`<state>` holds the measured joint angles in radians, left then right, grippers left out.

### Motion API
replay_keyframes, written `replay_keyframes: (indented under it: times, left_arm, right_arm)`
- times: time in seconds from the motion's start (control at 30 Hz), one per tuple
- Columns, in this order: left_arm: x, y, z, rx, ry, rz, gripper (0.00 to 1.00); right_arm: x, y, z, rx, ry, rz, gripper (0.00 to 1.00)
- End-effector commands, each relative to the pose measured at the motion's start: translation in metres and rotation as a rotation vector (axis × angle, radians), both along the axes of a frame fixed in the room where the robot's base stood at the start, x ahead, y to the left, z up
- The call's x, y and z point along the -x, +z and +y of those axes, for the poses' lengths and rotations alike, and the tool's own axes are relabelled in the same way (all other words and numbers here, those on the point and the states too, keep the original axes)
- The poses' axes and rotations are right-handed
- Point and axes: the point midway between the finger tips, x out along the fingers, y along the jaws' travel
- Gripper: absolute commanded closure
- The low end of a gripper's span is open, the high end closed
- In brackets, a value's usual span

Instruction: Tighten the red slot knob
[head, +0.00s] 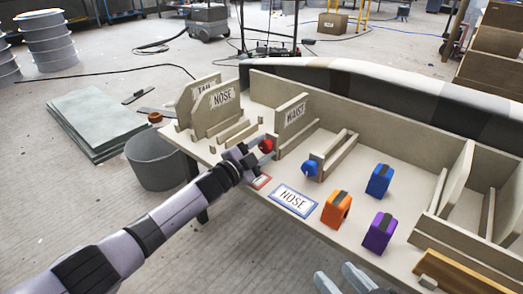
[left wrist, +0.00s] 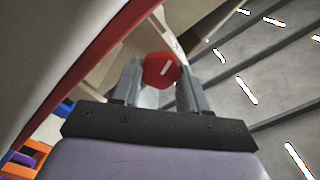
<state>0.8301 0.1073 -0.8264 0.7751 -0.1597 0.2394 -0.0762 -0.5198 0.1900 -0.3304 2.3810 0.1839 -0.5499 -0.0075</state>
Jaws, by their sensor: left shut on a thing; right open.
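The red slot knob (head: 266,144) sits at the front of a slot below the upright board marked "WAIST" (head: 294,114). In the left wrist view the red knob (left wrist: 160,70) shows a short white mark on its face. My left gripper (head: 262,150) is shut on the red knob, with one finger on each side of it. A blue knob (head: 310,168) sits on the slot to the right. My right gripper (head: 343,280) is at the bottom edge of the head view, open and empty, away from the knobs.
Orange (head: 336,210), purple (head: 379,232) and blue (head: 380,180) blocks stand on the bench (head: 335,183) to the right. A "HOSE" card (head: 293,198) lies near its front edge. Boards marked "NOSE" (head: 216,110) and "TAIL" stand at the left. A grey bin (head: 155,162) stands beside the bench.

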Motion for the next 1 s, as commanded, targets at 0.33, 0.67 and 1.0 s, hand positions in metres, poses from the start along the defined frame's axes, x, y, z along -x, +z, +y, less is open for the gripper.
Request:
replay_keyframes:
  times: [0.33, 0.67, 1.0]
  left_arm:
    - [0.0001, -0.0010, 0.0006, -0.050, 0.002, -0.035, 0.87]
    - [0.0002, -0.0012, 0.0008, -0.051, 0.001, -0.034, 0.50]
    - [0.0002, -0.0006, 0.0005, -0.049, 0.001, -0.035, 0.31]
  right_arm:
    - [-0.0004, -0.0002, -0.0011, 0.005, -0.003, -0.007, 0.49]
    - [-0.0007, -0.0001, -0.0011, 0.005, -0.003, -0.007, 0.49]
    - [-0.0011, 0.0004, -0.0007, 0.003, -0.005, -0.007, 0.49]
